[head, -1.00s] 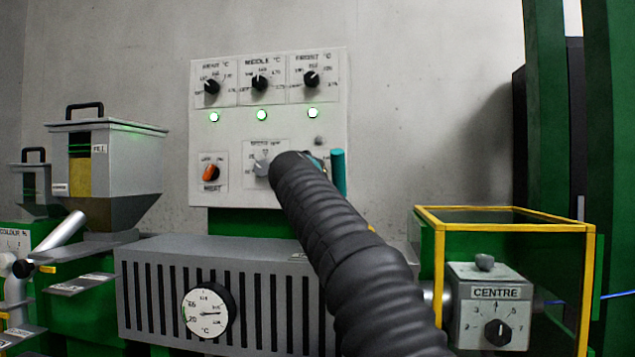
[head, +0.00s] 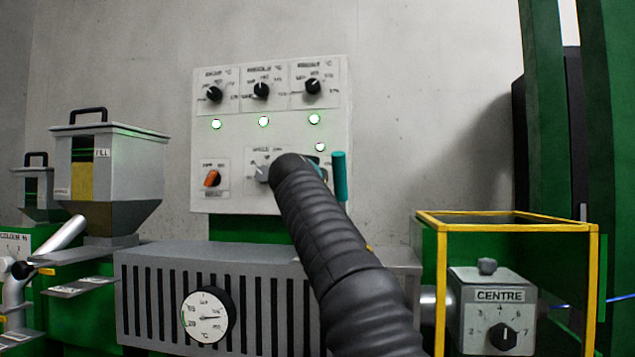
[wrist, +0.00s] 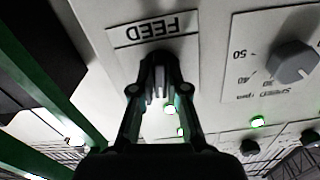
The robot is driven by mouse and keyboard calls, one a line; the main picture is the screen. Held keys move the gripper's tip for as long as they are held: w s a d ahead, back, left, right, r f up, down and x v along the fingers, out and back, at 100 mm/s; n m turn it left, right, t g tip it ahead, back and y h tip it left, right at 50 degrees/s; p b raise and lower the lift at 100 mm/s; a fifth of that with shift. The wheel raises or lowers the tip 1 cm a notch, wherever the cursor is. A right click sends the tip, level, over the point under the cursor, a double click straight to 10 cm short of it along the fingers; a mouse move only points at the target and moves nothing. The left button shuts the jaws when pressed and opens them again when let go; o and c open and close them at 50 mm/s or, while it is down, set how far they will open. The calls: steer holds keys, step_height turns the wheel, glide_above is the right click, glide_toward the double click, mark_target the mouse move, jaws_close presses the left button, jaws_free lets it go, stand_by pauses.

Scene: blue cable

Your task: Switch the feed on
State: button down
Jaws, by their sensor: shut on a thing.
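The white control panel (head: 240,140) is on the wall side in the head view. In the wrist view the FEED label (wrist: 155,28) shows upside down. My gripper (wrist: 158,75) is shut on the feed switch just beside that label; the fingers hide most of the switch, so its position cannot be read. A lit green lamp (head: 320,147) shows just above my arm's end. The grey speed knob (wrist: 293,62) is apart from the fingers.
The orange heat switch (head: 212,178) is tilted at the panel's lower left. Three black temperature knobs, including the middle one (head: 261,90), sit above a row of lamps. Below are a grey slotted housing with a gauge (head: 208,314) and a yellow-framed guard (head: 510,227).

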steer(key=c, duration=1.2)
jaws_free()
steer(key=s, duration=0.4)
steer(key=s+a, duration=0.1)
steer(key=s, duration=0.3)
steer(key=s+a, duration=0.1)
steer(key=s, duration=0.2)
steer(key=shift+s+a, duration=0.15)
steer(key=shift+s, duration=0.25)
